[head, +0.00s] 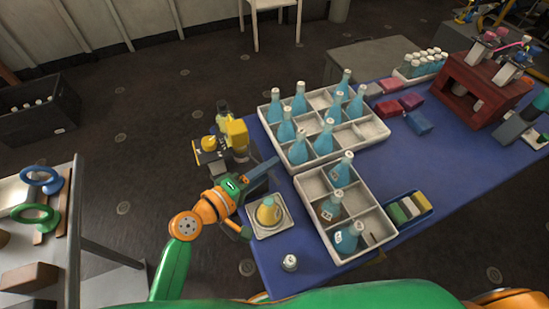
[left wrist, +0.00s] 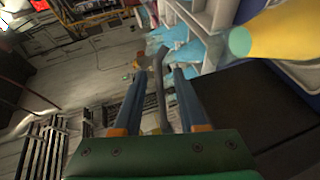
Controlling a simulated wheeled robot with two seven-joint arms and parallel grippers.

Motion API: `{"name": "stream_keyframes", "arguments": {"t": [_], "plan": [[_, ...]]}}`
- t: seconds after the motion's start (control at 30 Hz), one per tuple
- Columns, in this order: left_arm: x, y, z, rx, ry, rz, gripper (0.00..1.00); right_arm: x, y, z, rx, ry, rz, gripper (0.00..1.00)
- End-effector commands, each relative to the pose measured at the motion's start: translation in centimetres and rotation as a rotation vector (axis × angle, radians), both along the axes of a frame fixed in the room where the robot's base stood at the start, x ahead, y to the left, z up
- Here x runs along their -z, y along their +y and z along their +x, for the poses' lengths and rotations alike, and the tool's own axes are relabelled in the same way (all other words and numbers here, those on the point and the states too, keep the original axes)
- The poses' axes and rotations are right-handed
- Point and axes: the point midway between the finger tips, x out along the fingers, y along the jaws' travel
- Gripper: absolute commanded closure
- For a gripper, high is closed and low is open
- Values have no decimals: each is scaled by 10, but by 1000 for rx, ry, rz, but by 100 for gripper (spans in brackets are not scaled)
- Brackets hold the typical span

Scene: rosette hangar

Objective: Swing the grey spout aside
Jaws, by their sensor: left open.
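A yellow and black machine (head: 236,135) stands at the left edge of the blue table. My left gripper (head: 266,168) is beside it, on the near side. In the left wrist view the gripper (left wrist: 159,72) is open, its two blue fingers apart. A slim grey bar (left wrist: 158,92), which looks like the spout, runs between the fingers, with a wider forked end beyond them. I cannot tell whether a finger touches it. In the head view I cannot make out the spout beside the gripper. My right gripper is not in view.
White crates (head: 373,133) with blue bottles stand to the right. A small metal jar (head: 290,262) is at the near edge.

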Motion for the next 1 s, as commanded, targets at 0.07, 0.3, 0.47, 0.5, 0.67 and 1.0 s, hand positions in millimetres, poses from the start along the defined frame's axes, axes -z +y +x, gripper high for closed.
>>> {"name": "stream_keyframes", "arguments": {"t": [0.07, 0.3, 0.47, 0.5, 0.67, 1.0], "plan": [[3, -10, 9, -1, 1, -2, 59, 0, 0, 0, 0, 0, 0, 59], [6, -20, 17, 1, -2, 3, 59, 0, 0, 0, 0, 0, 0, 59], [7, -20, 17, 0, -1, 3, 70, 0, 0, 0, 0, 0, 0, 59], [7, -20, 17, 0, -1, 3, 81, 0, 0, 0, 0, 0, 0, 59], [7, -20, 17, 0, 0, 3, 100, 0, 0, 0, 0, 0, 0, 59], [7, -20, 17, 0, 0, 3, 100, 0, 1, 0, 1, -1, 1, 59]]}}
